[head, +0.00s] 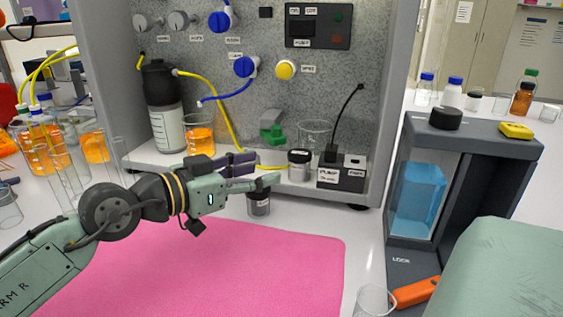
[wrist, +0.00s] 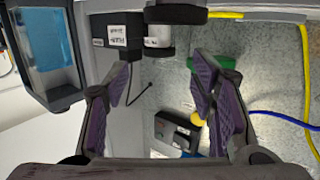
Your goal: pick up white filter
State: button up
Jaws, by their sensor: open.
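I cannot tell for sure which thing is the white filter. A small pale jar with a dark lid (head: 299,166) stands upright on the rig's shelf; it also seems to show as a white and black cylinder in the wrist view (wrist: 158,42). A second small dark jar with a pale label (head: 258,205) stands just in front of the shelf. My gripper (head: 250,171) is open and empty, pointing right above this second jar, left of the pale jar. In the wrist view its purple-padded fingers (wrist: 163,78) are spread apart with nothing between them.
A black pump box (head: 341,172) stands right of the pale jar. A glass beaker (head: 314,136), green clip (head: 273,135) and orange beaker (head: 199,134) are on the shelf. A yellow tube (head: 222,115) runs behind my gripper. The pink mat (head: 220,280) is clear.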

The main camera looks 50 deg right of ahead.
aim_at(291, 165)
jog(key=x, duration=0.3)
jog(key=shift+s+r, duration=0.1)
jog(key=shift+s, duration=0.05)
jog(key=shift+f+p+x, duration=0.2)
jog(key=shift+p+x, duration=0.4)
jog(key=shift+x, duration=0.95)
jog(key=shift+f+p+x, duration=0.2)
jog(key=shift+p+x, duration=0.4)
jog(key=shift+x, duration=1)
jog(key=shift+a, duration=0.1)
jog(key=c, duration=1)
